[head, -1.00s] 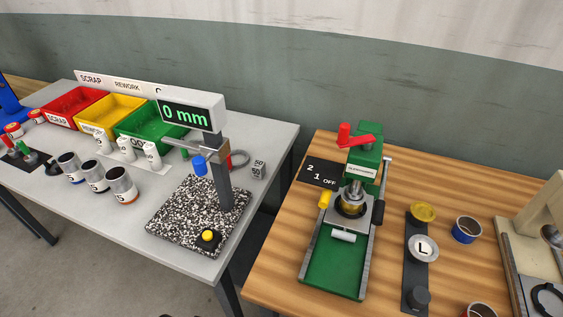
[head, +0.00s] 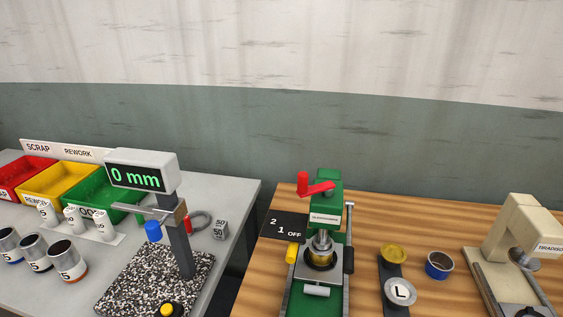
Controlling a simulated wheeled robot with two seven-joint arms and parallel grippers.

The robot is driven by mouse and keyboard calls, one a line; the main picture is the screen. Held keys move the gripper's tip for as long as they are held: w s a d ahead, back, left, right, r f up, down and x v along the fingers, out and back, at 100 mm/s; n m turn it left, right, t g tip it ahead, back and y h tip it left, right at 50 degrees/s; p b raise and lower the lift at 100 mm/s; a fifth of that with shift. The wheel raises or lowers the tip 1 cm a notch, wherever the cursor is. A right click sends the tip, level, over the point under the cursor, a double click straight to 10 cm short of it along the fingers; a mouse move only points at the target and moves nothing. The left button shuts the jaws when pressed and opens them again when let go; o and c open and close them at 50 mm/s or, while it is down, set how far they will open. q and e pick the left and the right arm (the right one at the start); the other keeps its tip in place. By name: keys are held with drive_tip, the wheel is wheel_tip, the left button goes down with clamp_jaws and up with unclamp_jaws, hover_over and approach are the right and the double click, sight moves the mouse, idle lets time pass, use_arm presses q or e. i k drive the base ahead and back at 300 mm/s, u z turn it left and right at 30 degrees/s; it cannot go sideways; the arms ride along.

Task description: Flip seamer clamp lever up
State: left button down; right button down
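The green seamer (head: 329,232) stands on the wooden table, right of centre in the head view. A red lever (head: 317,187) sits at its top, with an upright knob at its left end. A yellow-tipped handle (head: 291,253) sticks out on its left side, and a dark knob (head: 348,260) is on its right. I cannot tell for sure which of these is the clamp lever. A metal chuck and a gold-coloured part (head: 320,258) are in the middle of the seamer. The seamer's lower front is cut off by the picture edge. Neither of my grippers is in view.
A height gauge (head: 143,171) reading 0 mm stands on the grey table at left, by red, yellow and green bins and several cans. Right of the seamer are a black strip with an L disc (head: 400,291), a blue can (head: 439,265) and a beige press (head: 515,245).

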sight(348, 251)
drive_tip(key=u, duration=2.15)
drive_tip(key=k, duration=2.55)
drive_tip(key=z, duration=1)
